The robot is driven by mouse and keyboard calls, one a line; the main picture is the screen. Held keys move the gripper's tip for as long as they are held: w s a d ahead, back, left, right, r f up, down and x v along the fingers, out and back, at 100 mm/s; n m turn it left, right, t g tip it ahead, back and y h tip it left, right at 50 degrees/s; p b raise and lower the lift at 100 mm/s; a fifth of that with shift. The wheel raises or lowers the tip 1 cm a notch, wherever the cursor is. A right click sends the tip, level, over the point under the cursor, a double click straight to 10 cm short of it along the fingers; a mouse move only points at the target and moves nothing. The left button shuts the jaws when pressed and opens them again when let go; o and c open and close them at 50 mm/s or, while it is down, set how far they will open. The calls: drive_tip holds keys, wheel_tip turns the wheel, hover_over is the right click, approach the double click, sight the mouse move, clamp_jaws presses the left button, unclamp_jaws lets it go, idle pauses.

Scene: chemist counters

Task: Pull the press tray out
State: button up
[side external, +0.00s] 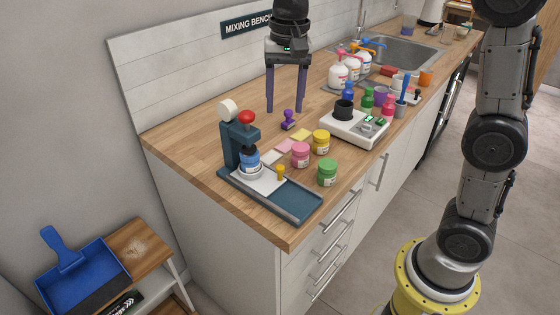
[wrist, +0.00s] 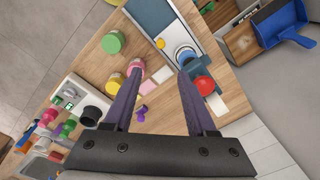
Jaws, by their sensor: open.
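The teal press (side external: 231,150) stands on the near left end of the wooden counter, with a red knob (side external: 245,117) on top. Its pale press tray (side external: 263,185) lies in the teal base track (side external: 297,199), under the press head, and carries a small yellow knob (side external: 280,171). A blue-and-white jar (side external: 249,160) sits on the tray under the head. In the wrist view the yellow knob (wrist: 160,43) and red knob (wrist: 204,86) show beyond my fingertips. My gripper (side external: 286,110) is open and empty, pointing down above the counter, behind and right of the press, apart from the tray.
A purple stamp (side external: 288,120) stands below my gripper. Pink (side external: 300,155), yellow (side external: 321,142) and green (side external: 327,172) jars stand right of the press. A white scale (side external: 354,128) and several bottles are farther back. The front part of the track is clear.

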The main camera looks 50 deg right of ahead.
drive_tip(key=f, duration=0.2)
approach(280, 166)
drive_tip(key=shift+g, duration=0.3)
drive_tip(key=f, duration=0.8)
drive_tip(key=shift+w+f, duration=0.2)
drive_tip(key=shift+f, duration=0.15)
clamp_jaws()
drive_tip(key=shift+r, duration=0.1)
idle(0.7)
